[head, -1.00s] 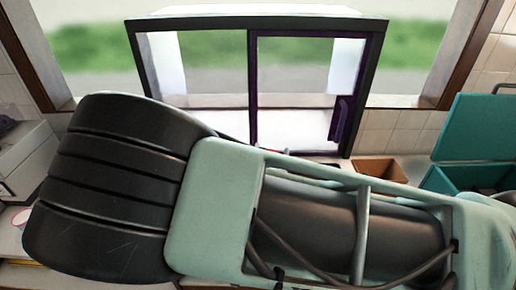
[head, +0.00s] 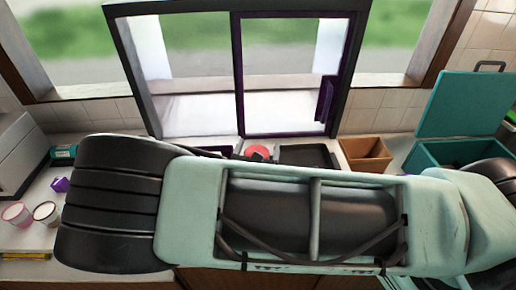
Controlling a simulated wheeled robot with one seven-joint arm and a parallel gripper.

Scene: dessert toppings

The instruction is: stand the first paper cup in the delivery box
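Two paper cups stand side by side on the counter at the far left in the head view: a pink-rimmed cup (head: 16,214) and a whitish cup with dark contents (head: 45,212). I cannot tell which is the first. A teal box (head: 425,158) with its lid (head: 464,103) raised stands at the right and looks like the delivery box. Its inside is mostly hidden. My arm stretches across the front of the view and hides much of the counter. My gripper is not in view.
A brown open box (head: 366,155), a dark tray (head: 307,156) and a red round thing (head: 258,151) sit below the sliding window (head: 238,75). A grey appliance (head: 20,155), a small purple thing (head: 60,184) and a yellow item (head: 26,256) are at the left.

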